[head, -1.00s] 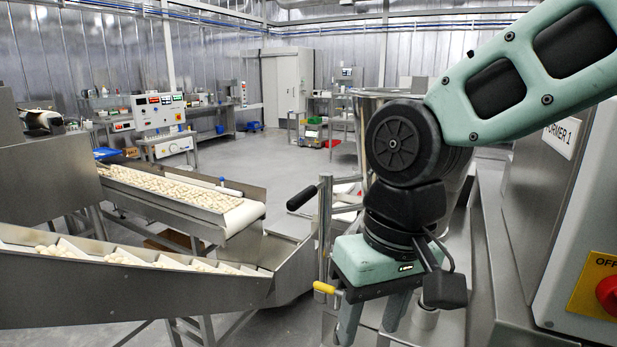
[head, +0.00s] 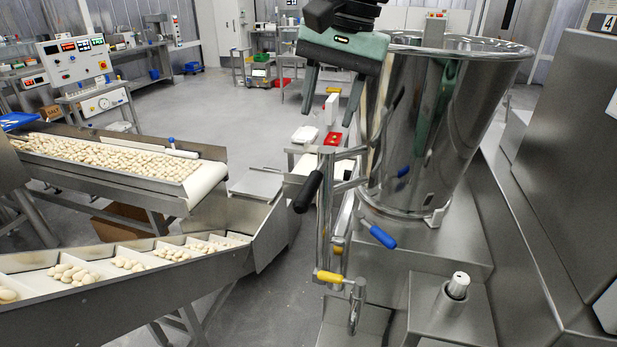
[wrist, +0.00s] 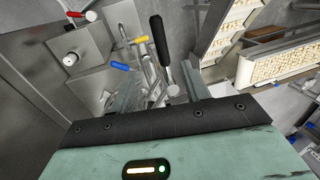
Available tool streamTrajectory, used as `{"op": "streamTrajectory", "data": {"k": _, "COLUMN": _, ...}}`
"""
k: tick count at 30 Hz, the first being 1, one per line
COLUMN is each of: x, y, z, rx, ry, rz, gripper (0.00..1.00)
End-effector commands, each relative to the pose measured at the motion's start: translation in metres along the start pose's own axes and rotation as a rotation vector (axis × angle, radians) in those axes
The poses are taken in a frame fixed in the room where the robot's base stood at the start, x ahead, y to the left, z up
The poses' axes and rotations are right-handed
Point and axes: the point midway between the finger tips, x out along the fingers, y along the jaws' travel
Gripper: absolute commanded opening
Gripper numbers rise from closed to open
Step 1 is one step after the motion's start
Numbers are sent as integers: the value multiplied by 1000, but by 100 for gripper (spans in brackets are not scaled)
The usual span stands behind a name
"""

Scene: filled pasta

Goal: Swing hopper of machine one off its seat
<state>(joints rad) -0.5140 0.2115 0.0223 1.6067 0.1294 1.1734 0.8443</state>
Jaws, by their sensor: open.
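The hopper (head: 450,130) is a shiny steel cone with a wide rim, standing upright with its narrow base on the steel machine top (head: 440,255). A blue-gripped lever (head: 380,235) projects at its base and also shows in the wrist view (wrist: 120,66). Beside the hopper stands a steel post with a black handle (head: 307,192) and a lower yellow-gripped lever (head: 330,277). My gripper (head: 328,116) is open and empty, pointing down by the hopper's left side, above the black handle. The wrist view shows the black handle (wrist: 160,38) beyond the fingers.
A conveyor of pasta (head: 110,160) and a lower divided chute (head: 130,270) lie to the left. A short capped post (head: 458,286) stands on the machine front. Steel housing (head: 570,140) closes off the right. Open floor (head: 240,115) lies behind.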

Motion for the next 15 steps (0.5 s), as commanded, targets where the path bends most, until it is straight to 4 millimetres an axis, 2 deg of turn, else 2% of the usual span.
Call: {"op": "streamTrajectory", "data": {"k": 15, "x": 106, "y": 1, "z": 1, "rx": -1, "ry": -4, "rz": 5, "gripper": 47}}
